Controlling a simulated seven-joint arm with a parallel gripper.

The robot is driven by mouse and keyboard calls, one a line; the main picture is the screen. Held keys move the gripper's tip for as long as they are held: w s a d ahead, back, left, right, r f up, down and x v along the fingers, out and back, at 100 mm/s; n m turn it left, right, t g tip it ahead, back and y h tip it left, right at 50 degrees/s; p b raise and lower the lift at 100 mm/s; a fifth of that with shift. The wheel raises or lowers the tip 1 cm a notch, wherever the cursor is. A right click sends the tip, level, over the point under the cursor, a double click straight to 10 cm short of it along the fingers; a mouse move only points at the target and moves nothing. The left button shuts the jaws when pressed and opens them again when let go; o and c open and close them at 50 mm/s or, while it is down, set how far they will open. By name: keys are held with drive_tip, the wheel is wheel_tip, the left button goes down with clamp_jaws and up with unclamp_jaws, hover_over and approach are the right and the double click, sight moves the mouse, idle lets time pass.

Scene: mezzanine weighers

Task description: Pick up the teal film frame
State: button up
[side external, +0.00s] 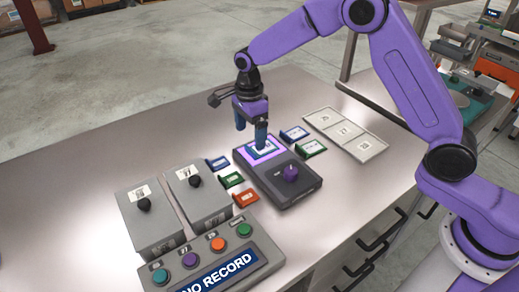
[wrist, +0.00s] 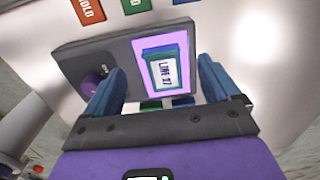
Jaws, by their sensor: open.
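The teal film frame (wrist: 148,58), with a white label reading LINE 27, lies on the lit pinkish panel (wrist: 183,80) of a dark grey light box (wrist: 68,66). In the side external view the frame (side external: 262,152) shows on the panel, partly hidden by a finger. My gripper (wrist: 162,66) is open, its two blue fingers on either side of the frame in the wrist view, with nothing held. In the side external view my gripper (side external: 251,137) points down, low over the lit panel. I cannot tell whether a finger touches the frame.
Blue (side external: 218,163), green (side external: 232,180) and orange (side external: 246,198) frames lie left of the light box; blue (side external: 294,133) and green (side external: 313,149) ones lie right. A purple knob (side external: 290,172) stands on the box. A sectioned tray (side external: 364,149), grey boxes (side external: 150,226) and a button panel (side external: 262,246) are nearby.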

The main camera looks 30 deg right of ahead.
drive_tip(key=shift+d+f, duration=0.1)
drive_tip(key=shift+f, duration=2.6)
drive_tip(key=c, duration=1.2)
drive_tip(key=shift+r, duration=0.1)
